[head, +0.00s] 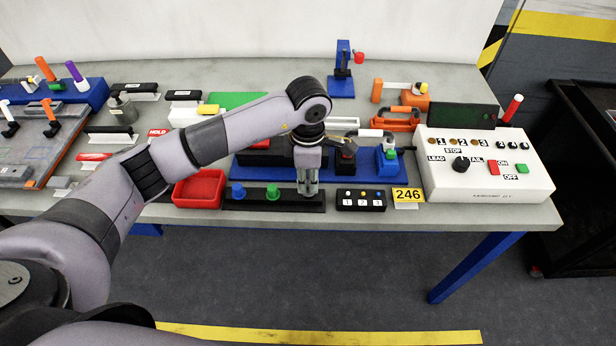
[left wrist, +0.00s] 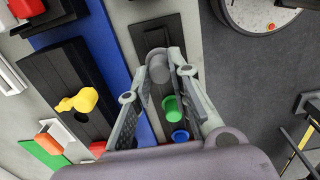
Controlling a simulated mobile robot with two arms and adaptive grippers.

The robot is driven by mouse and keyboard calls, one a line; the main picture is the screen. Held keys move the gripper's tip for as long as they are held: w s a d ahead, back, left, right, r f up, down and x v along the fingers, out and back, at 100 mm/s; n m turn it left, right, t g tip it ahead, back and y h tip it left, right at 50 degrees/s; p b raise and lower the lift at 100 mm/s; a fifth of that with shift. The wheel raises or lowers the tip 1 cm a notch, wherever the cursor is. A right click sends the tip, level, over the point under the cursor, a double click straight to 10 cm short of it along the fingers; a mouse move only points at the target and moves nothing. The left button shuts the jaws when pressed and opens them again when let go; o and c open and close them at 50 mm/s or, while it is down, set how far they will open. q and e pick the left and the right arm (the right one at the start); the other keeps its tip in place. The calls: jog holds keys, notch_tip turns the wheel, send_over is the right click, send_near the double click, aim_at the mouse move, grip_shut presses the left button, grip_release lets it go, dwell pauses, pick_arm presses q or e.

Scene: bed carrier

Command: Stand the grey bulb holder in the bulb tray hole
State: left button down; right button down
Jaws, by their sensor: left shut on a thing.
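The bulb tray is a long black block at the table's front edge (head: 253,204). A blue bulb holder (head: 238,190) and a green bulb holder (head: 272,193) stand in its left and middle parts. My left gripper (head: 307,190) points down over the tray's right end. In the left wrist view its fingers are shut on the grey bulb holder (left wrist: 160,68), in line with the green (left wrist: 170,108) and blue (left wrist: 180,136) ones. The fingers hide most of the grey holder in the head view. The hole under it is hidden, and I cannot tell whether its base is inside.
A red bin (head: 199,188) stands left of the tray, and a black button box (head: 361,205) stands to its right. Behind is a blue board (head: 397,190) with fixtures. A white control box (head: 485,170) fills the table's right end. Open floor lies in front.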

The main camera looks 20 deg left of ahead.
aim_at(308, 183)
pick_arm(q)
jog(key=shift+f+b, duration=0.9)
jog(key=shift+f, duration=0.15)
jog(key=c, duration=1.4)
grip_release()
notch_tip(308, 183, up, 12)
